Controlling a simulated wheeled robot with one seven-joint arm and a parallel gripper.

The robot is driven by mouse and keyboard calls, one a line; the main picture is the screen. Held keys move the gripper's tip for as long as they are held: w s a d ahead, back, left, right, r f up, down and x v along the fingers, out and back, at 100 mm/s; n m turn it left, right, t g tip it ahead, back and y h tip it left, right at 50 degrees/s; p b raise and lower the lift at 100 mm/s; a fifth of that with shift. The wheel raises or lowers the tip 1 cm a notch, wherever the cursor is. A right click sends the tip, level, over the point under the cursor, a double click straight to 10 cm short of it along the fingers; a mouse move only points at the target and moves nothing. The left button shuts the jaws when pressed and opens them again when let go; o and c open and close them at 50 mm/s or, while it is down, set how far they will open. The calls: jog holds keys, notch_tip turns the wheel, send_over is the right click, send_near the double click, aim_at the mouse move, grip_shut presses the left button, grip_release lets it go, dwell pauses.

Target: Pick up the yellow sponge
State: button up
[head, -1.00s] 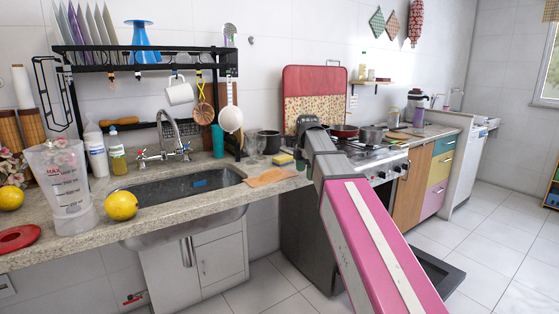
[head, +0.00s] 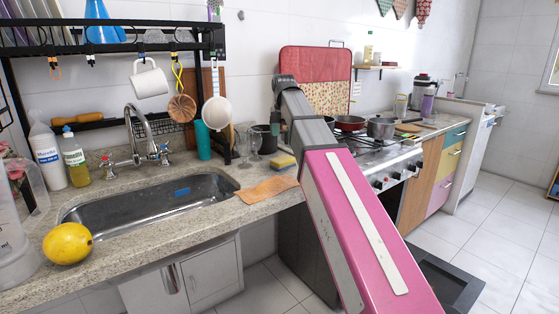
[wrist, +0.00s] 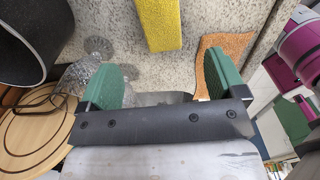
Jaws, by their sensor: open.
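The yellow sponge (head: 283,162) lies on the granite counter to the right of the sink, just behind an orange cloth, and a blue layer shows along its lower side. In the wrist view the sponge (wrist: 158,22) is at the top middle, beyond my gripper's fingertips and apart from them. My gripper (wrist: 160,85) is open and empty, its two green fingers spread wide. In the head view my gripper is not clearly seen behind my arm.
The orange cloth (head: 267,189) lies in front of the sponge. Wine glasses (head: 247,146) and a dark pot (head: 268,137) stand close behind it. The sink basin (head: 150,205) is to the left, the stove (head: 375,150) to the right. A round wooden board (wrist: 35,130) shows in the wrist view.

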aim_at(283, 159)
notch_tip(283, 159, down, 11)
jog(key=shift+s+a+r, duration=0.1)
jog(key=shift+s+r, duration=0.05)
dwell(0.5)
jog(key=c, duration=1)
